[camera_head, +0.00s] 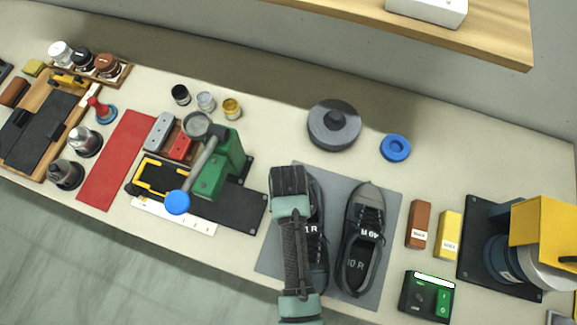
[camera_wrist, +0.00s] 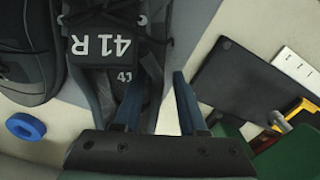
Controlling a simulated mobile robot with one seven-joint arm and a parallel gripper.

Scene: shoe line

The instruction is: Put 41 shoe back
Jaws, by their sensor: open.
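The 41 shoe (camera_head: 316,228) is black and lies on the grey mat (camera_head: 392,205), partly hidden under my arm in the head view. The wrist view shows its tongue tag reading 41 R (camera_wrist: 101,47) and a 41 inside. My gripper (camera_wrist: 156,88) is open. Its left finger overlaps the shoe's opening and its right finger shows outside the shoe, with the shoe's side wall between them. Contact cannot be told. The fingertips are hidden in the head view.
A green press (camera_head: 222,165) with a blue-knobbed lever stands left of the mat. A round grey weight (camera_head: 334,125) and blue ring (camera_head: 395,147) lie behind. Brown (camera_head: 419,223) and yellow (camera_head: 448,235) boxes and a green-button control box (camera_head: 427,296) are right. A wooden shelf (camera_head: 470,32) overhangs the back.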

